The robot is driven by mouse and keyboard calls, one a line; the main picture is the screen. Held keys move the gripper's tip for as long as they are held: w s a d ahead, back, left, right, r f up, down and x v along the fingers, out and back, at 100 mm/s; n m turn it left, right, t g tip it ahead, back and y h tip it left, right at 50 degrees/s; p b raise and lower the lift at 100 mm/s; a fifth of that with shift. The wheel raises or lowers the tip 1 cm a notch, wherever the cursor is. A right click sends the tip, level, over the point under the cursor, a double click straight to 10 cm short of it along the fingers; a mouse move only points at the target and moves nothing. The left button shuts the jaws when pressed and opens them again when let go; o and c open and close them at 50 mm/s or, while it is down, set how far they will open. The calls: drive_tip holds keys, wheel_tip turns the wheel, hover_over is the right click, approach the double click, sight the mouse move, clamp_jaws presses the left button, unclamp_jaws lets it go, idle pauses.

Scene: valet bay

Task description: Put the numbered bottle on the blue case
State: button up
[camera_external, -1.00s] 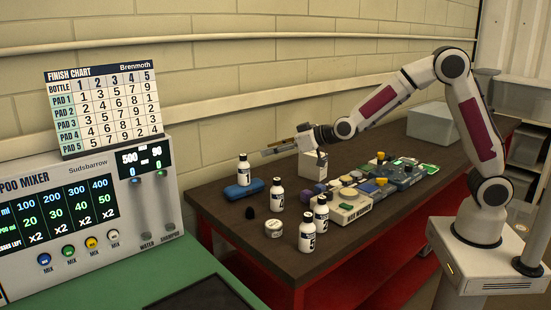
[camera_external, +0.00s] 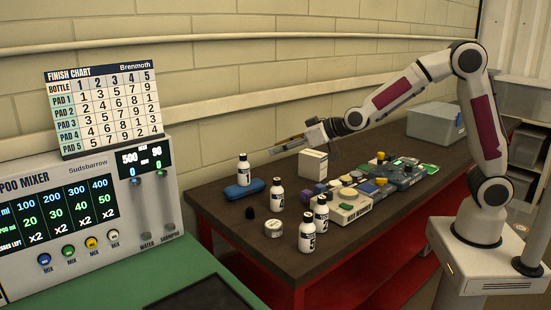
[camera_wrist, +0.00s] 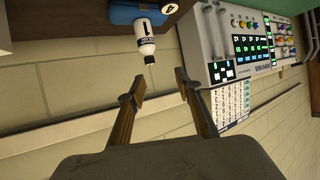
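A white bottle with a dark cap and dark label (camera_external: 243,172) stands upright on the blue case (camera_external: 240,190), at the back left of the bench. In the wrist view this bottle (camera_wrist: 146,47) shows a mark like a 1 and touches the blue case (camera_wrist: 122,15). My gripper (camera_external: 273,151) is in the air to the right of and above that bottle, apart from it. In the wrist view my gripper (camera_wrist: 160,84) has its fingers spread with nothing between them. Several other numbered bottles (camera_external: 277,196) stand on the bench, including two at the front (camera_external: 307,236).
A white box (camera_external: 313,164) stands below and right of my gripper. A round tin (camera_external: 273,228) and a dark cone-like object (camera_external: 250,212) lie near the bottles. Pads and devices (camera_external: 352,206) crowd the bench's middle. A grey bin (camera_external: 436,121) is at the far end.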

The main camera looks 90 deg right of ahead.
drive_tip(key=s+a+r+n+g+y, duration=0.1)
drive_tip(key=s+a, duration=0.3)
drive_tip(key=s, duration=0.2)
drive_tip(key=s+a+r+g+y, duration=0.1)
drive_tip(key=s+a+r, duration=0.15)
drive_tip(key=s, duration=0.45)
drive_tip(key=s+a+r+n+g+y, duration=0.1)
drive_tip(key=s+a, duration=0.3)
drive_tip(key=s, duration=0.2)
drive_tip(key=s+a+f+g, duration=0.1)
drive_tip(key=s+f+g, duration=0.1)
drive_tip(key=s, duration=1)
drive_tip(key=s+a+f+n+g, duration=0.1)
drive_tip(key=s+f, duration=0.1)
drive_tip(key=s, duration=0.9)
drive_tip(key=shift+s+a+f+g, duration=0.35)
drive_tip(key=shift+g, duration=0.05)
